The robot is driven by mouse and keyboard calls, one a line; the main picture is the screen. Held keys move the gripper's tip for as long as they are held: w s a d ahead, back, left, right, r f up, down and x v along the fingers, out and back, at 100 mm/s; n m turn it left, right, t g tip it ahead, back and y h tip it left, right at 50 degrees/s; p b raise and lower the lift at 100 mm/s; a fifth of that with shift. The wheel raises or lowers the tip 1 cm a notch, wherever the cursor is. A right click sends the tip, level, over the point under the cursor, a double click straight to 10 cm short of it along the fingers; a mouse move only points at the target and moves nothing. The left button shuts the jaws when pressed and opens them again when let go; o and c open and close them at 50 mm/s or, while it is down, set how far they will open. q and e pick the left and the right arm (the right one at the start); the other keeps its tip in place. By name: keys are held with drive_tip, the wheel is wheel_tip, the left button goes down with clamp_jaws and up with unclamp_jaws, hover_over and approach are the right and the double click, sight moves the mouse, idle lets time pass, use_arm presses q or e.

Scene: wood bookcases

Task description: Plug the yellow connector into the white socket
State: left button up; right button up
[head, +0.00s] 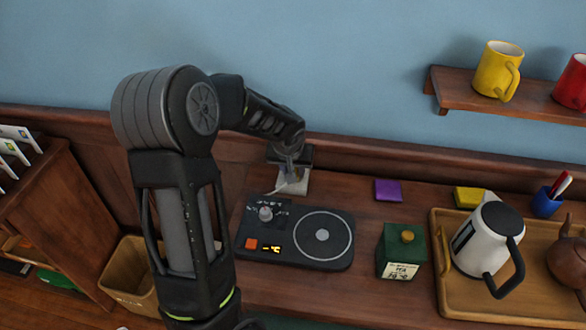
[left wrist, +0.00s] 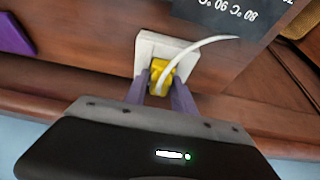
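The white socket (left wrist: 150,46) is a square plate in the left wrist view, with the yellow connector (left wrist: 160,72) right in front of it. The connector overlaps the plate, and I cannot tell how deep it sits. A white cable (left wrist: 205,42) curves from the connector to the right. My left gripper (left wrist: 160,84) has its two fingers on either side of the connector and looks shut on it. In the head view my left gripper (head: 291,170) is over the white socket (head: 296,186) at the back of the counter, and it hides the connector. My right gripper is not in view.
A black hot plate (head: 325,258) with a knob lies in front of the socket. A green tea tin (head: 401,250), a purple block (head: 388,190) and a tray (head: 444,290) with a white kettle (head: 483,240) stand to the right. A wall shelf (head: 455,88) holds mugs.

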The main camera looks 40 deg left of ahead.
use_arm(q)
drive_tip(key=shift+o, duration=0.5)
drive_tip(key=shift+s+d+f, duration=0.25)
drive_tip(key=shift+s+f, duration=0.15)
drive_tip(key=shift+f, duration=0.05)
drive_tip(key=w+v, duration=0.1)
drive_tip(key=v, duration=0.7)
drive_tip(key=shift+a+r+b, duration=0.25)
drive_tip(key=shift+r+b, duration=0.05)
drive_tip(key=shift+r, duration=0.05)
